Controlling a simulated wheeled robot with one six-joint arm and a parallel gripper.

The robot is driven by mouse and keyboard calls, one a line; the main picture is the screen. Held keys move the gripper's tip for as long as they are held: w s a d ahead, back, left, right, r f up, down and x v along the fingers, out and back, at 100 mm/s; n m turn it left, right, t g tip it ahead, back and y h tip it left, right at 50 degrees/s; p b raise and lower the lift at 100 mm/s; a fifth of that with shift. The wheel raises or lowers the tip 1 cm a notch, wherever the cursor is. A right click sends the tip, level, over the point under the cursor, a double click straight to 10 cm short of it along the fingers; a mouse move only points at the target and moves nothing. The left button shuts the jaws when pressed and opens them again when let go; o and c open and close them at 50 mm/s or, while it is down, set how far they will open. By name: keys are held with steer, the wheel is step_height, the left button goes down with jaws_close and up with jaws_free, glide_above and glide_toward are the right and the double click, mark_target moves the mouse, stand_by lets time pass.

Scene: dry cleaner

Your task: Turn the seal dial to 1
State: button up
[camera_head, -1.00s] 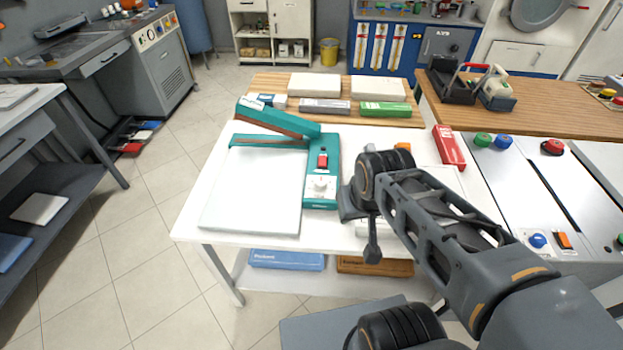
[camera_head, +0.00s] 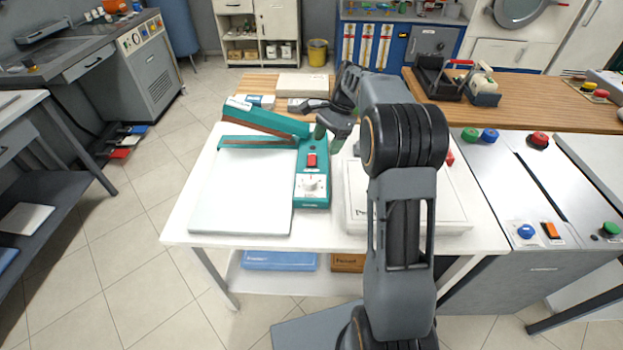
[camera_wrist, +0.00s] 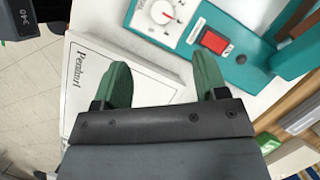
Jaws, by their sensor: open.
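The seal dial (camera_head: 311,186) is a white knob on the teal control panel of the bag sealer (camera_head: 300,200), at its near end. It also shows at the top of the wrist view (camera_wrist: 163,11), with small marks around it too small to read surely. A red rocker switch (camera_head: 311,160) sits behind the dial on the panel. My gripper (camera_wrist: 161,68) has two green fingers, spread apart with nothing between them. The head view shows my gripper (camera_head: 330,124) above the table, behind and right of the dial, not touching it.
A white lettered box (camera_head: 455,216) lies on the table right of the sealer, close below my fingers in the wrist view (camera_wrist: 85,75). The sealer's teal lever arm (camera_head: 265,117) is raised at the back left. Small boxes stand on the wooden counter behind.

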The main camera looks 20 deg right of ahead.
mark_target(311, 180)
steer(key=x, duration=1.3)
steer(key=shift+w+f, duration=0.1)
steer(key=shift+f, duration=0.3)
steer(key=c, duration=0.9)
